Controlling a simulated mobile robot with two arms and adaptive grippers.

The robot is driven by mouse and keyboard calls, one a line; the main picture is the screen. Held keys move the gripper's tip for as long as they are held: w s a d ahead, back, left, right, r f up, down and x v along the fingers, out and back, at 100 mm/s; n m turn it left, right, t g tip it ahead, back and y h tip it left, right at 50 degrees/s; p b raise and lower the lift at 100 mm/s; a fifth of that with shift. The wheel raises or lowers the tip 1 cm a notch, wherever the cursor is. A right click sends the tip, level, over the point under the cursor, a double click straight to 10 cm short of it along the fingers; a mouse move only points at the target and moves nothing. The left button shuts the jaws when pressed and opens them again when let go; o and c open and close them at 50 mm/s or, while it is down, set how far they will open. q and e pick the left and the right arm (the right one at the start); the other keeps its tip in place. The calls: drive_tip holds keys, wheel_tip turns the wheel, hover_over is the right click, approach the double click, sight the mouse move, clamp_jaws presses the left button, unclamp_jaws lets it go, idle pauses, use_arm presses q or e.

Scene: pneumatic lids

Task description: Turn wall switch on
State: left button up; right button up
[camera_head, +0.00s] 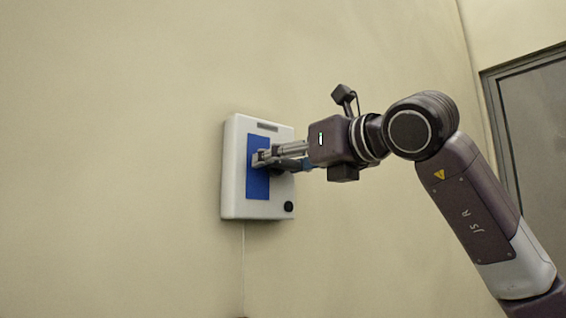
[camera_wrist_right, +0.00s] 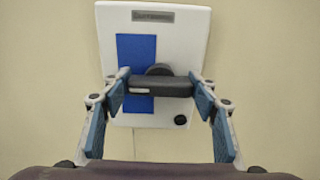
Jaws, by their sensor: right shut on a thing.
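The wall switch is a white box (camera_head: 234,204) on the wall, with a blue panel (camera_head: 257,185) on its front. In the right wrist view the box (camera_wrist_right: 190,48) and the blue panel (camera_wrist_right: 135,52) face me. A dark bar handle (camera_wrist_right: 162,89) lies sideways across the box in front of a round dark hub. My right gripper (camera_head: 264,159) is at the front of the box. Its blue-padded fingers stand at the two ends of the handle and are shut on it. Fingers hide most of the handle in the head view. My left gripper is not in view.
A small black knob (camera_head: 289,206) sits at the box's lower right. A thin cable (camera_head: 242,265) runs down the wall below the box. A grey-framed door or panel (camera_head: 535,120) is at the far right. The wall around the box is bare.

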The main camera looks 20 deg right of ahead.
drive_tip(key=m+b, duration=0.2)
drive_tip(key=m, duration=0.1)
drive_tip(key=shift+f+b, duration=0.15)
drive_tip(key=shift+b, duration=0.25)
drive_tip(key=m+b, duration=0.3)
drive_tip(key=m, duration=0.2)
drive_tip(key=shift+m, duration=0.4)
drive_tip(key=m+b, duration=0.2)
drive_tip(key=m, duration=0.3)
drive_tip(key=shift+d+m+b, duration=0.1)
drive_tip(key=shift+m+b, duration=0.85)
drive_tip(key=shift+m, duration=1.05)
drive_tip(key=o, duration=1.2)
drive_tip(key=shift+w, duration=0.15)
drive_tip(key=shift+c, duration=0.2)
